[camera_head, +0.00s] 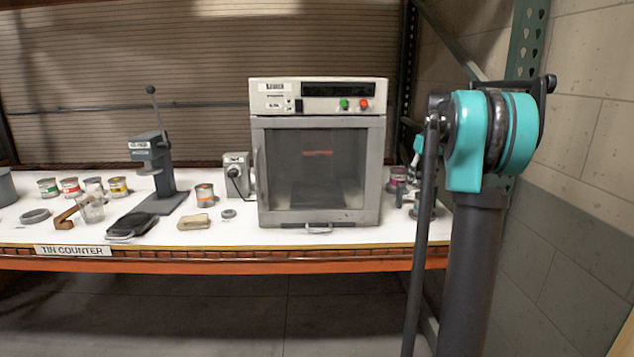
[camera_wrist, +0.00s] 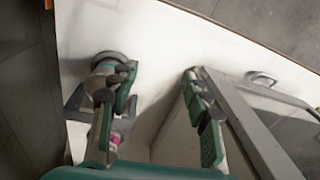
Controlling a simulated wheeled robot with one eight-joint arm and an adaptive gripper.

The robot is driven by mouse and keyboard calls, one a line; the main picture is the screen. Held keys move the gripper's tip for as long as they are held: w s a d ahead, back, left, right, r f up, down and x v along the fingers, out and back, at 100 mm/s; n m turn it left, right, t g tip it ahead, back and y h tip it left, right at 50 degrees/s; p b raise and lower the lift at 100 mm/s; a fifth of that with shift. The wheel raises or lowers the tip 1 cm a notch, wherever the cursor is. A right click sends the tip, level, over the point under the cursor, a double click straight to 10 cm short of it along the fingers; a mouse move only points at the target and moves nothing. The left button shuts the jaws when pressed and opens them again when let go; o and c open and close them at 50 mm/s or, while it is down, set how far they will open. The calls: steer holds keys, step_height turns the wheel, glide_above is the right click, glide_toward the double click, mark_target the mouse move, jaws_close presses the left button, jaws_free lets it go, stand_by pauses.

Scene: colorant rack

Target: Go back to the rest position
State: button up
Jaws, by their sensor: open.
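My gripper (camera_wrist: 160,82) is open in the wrist view, with its two green and black fingers apart. Bare white counter and part of a pale side wall show between them, and nothing is held. The left finger overlaps a round grey-topped object (camera_wrist: 106,58), and I cannot tell whether they touch. The right finger is close beside the edge of the grey cabinet (camera_wrist: 262,125). In the head view my teal and dark arm stands at the right, and the gripper is mostly hidden behind it.
The grey cabinet (camera_head: 318,219) with a glass door stands on the white counter (camera_head: 281,237). A pink-banded tin (camera_head: 398,175) is to its right. A lever press (camera_head: 155,150), several tins and a tan block (camera_head: 193,222) are left. A green rack post (camera_head: 528,40) and block wall bound the right.

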steer(key=s+a+f+t, duration=0.1)
steer(key=s+a+f, duration=0.3)
steer(key=s+f, duration=0.5)
steer(key=s+a+f+m+t, duration=0.1)
steer(key=s+a+f, duration=0.4)
steer(key=s+f, duration=0.4)
steer(key=s+a+f+t+h, duration=0.1)
steer(key=s+a+f, duration=0.4)
steer(key=s, duration=1.2)
step_height(320, 180, down, 4)
steer(key=shift+s+a+f+m, duration=0.2)
steer(key=shift+f+m, duration=0.05)
steer(key=shift+m, duration=0.15)
